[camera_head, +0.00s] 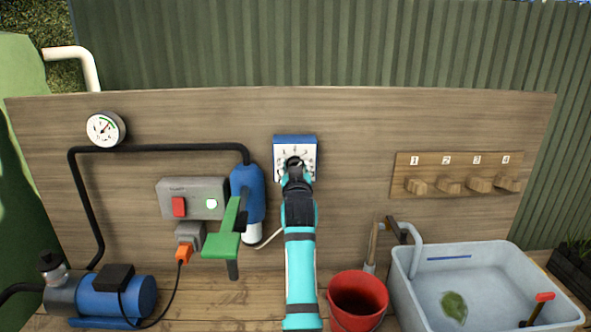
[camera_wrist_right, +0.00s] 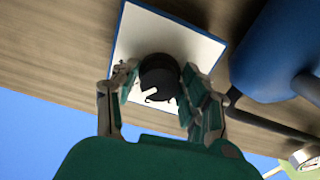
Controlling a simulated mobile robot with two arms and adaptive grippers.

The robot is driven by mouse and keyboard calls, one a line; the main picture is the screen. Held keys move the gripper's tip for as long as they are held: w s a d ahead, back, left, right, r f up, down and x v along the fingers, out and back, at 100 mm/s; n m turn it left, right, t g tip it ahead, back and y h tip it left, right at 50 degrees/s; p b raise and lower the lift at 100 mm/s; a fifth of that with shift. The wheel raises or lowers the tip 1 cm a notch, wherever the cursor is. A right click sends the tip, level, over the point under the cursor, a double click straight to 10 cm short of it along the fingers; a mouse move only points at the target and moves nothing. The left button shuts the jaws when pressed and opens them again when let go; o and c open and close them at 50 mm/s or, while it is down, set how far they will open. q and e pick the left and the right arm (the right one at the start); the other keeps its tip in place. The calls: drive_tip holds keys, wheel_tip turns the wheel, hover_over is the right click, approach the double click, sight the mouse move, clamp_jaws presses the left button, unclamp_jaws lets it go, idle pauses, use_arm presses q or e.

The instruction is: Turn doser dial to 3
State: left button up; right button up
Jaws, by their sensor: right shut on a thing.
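The doser (camera_head: 294,142) is a white-faced box with a blue edge, mounted on the wooden wall panel in the middle of the head view. In the right wrist view the black round dial (camera_wrist_right: 158,78) stands on the white doser face (camera_wrist_right: 185,45). The fingers of my right gripper (camera_wrist_right: 155,100) are on both sides of the dial and shut on it. A small white mark shows on the dial. The scale numbers are too small or hidden to read. My left gripper is not in view.
Left of the doser are a blue filter housing (camera_head: 249,190), a green lever-like part (camera_head: 222,246), a grey switch box (camera_head: 193,186) and a gauge (camera_head: 103,129). A red bucket (camera_head: 357,298) and a grey tub (camera_head: 405,285) stand at lower right. Numbered wooden pegs (camera_head: 449,184) are on the right.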

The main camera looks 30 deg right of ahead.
sight(295, 162)
drive_tip(key=o, duration=0.9)
drive_tip(key=shift+o, duration=0.2)
drive_tip(key=shift+r, duration=0.1)
wheel_tip(295, 162, up, 10)
drive_tip(key=shift+f, duration=0.1)
drive_tip(key=shift+f, duration=0.1)
